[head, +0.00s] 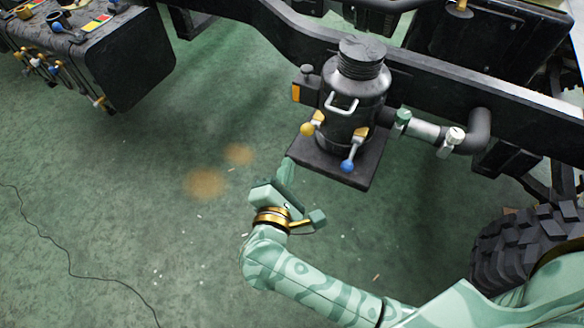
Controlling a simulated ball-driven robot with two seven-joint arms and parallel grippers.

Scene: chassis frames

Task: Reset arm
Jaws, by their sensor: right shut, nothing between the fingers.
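My right arm (320,290) comes in from the lower right, pale green with darker patches. My right gripper (286,174) is past the gold wrist band and points up the picture. It is shut and holds nothing. It is in front of and a little left of the black canister (352,100), close to the front left corner of the canister's base plate (335,166) in the picture. I cannot tell whether it touches the plate. My left arm and gripper are out of view.
The canister hangs on a dark chassis beam (440,75), with yellow and blue-ended handles and a side pipe (425,130). A black box (130,55) with fittings is upper left. A knobbly tire (525,245) is right. Green floor lies open at left, with a thin cable (70,265).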

